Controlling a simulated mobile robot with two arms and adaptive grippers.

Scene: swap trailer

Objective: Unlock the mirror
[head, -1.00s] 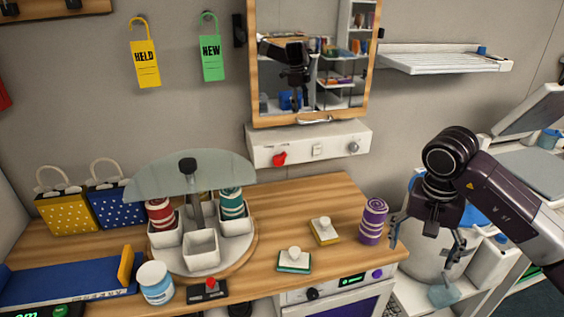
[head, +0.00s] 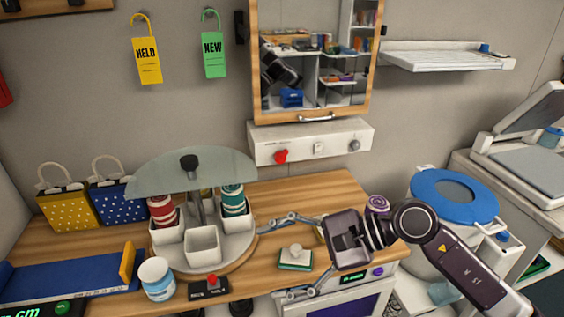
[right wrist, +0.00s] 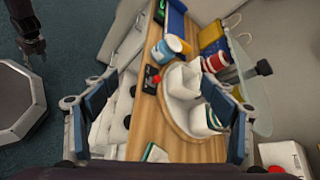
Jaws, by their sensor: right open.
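The mirror (head: 315,65) hangs on the wall in a wooden frame with a metal handle at its lower edge, and looks shut. Just below it is a white panel (head: 265,150) with a red knob (head: 281,156), a small switch (head: 318,149) and a grey dial (head: 354,146). My right gripper (head: 272,262) is open and empty, low over the counter and well below the panel. Its spread fingers also show in the right wrist view (right wrist: 163,95). A dark arm end, apparently my left gripper (right wrist: 32,45), shows at that view's upper left; its jaws are unclear.
A round carousel (head: 245,252) with cups, spools and a glass top stands on the left of the counter. A green-based block (head: 295,257) lies by my right gripper. A purple spool (head: 377,203) is partly hidden behind my arm. A blue-lidded bin (head: 455,195) stands right.

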